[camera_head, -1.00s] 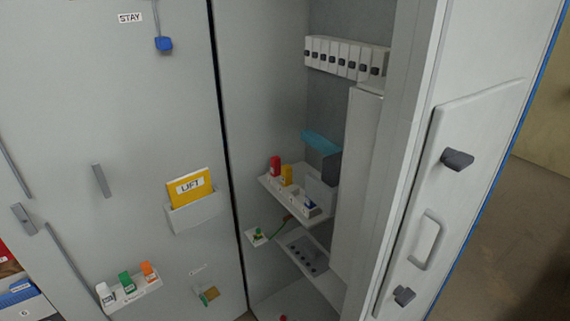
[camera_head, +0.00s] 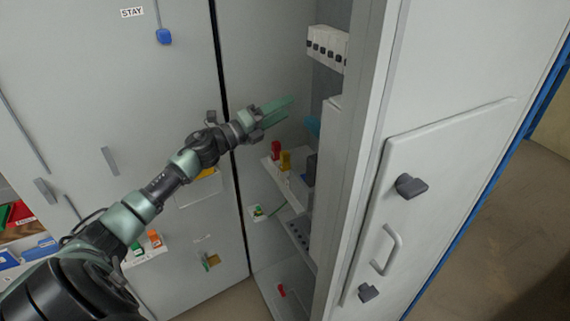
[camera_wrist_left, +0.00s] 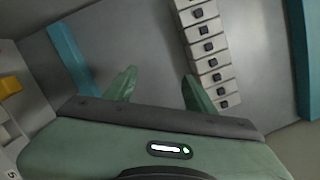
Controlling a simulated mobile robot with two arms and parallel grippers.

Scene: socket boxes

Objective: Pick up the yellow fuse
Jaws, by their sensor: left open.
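The yellow fuse (camera_head: 286,161) stands upright on a white shelf inside the open cabinet, just right of a red fuse (camera_head: 275,149). A yellow block that looks like the same fuse shows at the left edge of the left wrist view (camera_wrist_left: 9,86). My left gripper (camera_head: 282,108) reaches in from the left, above the shelf and the yellow fuse. Its two green fingers are apart and nothing is between them, as the left wrist view also shows (camera_wrist_left: 159,77). My right gripper is not in view.
A row of white breakers (camera_head: 327,46) is on the cabinet's back wall. A teal flap (camera_head: 313,126) is near the shelf's back. The cabinet's front edge (camera_head: 362,130) bounds the opening on the right. A lower shelf (camera_head: 298,240) lies beneath.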

